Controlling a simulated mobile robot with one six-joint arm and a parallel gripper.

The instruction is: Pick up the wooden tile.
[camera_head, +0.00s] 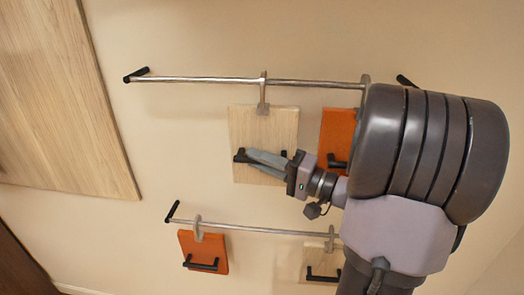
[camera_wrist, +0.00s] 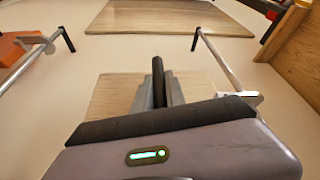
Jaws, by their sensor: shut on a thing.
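A pale wooden tile (camera_head: 264,122) hangs by a grey hook from the upper metal rail (camera_head: 200,79) on the wall. It also shows behind the fingers in the wrist view (camera_wrist: 106,95). It has a black bar handle (camera_head: 240,156), seen upright in the wrist view (camera_wrist: 158,78). My gripper (camera_head: 250,158) is shut on this handle, its grey fingers lying across the lower part of the tile. The fingers hide part of the handle. A second pale wooden tile (camera_head: 317,263) with a black handle hangs from the lower rail, partly beside my arm.
An orange tile (camera_head: 336,130) hangs just right of the held tile, partly behind my arm. Another orange tile (camera_head: 203,246) hangs at the left of the lower rail (camera_head: 255,231). A large wooden panel (camera_head: 60,100) is at left. Bare wall lies between panel and tiles.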

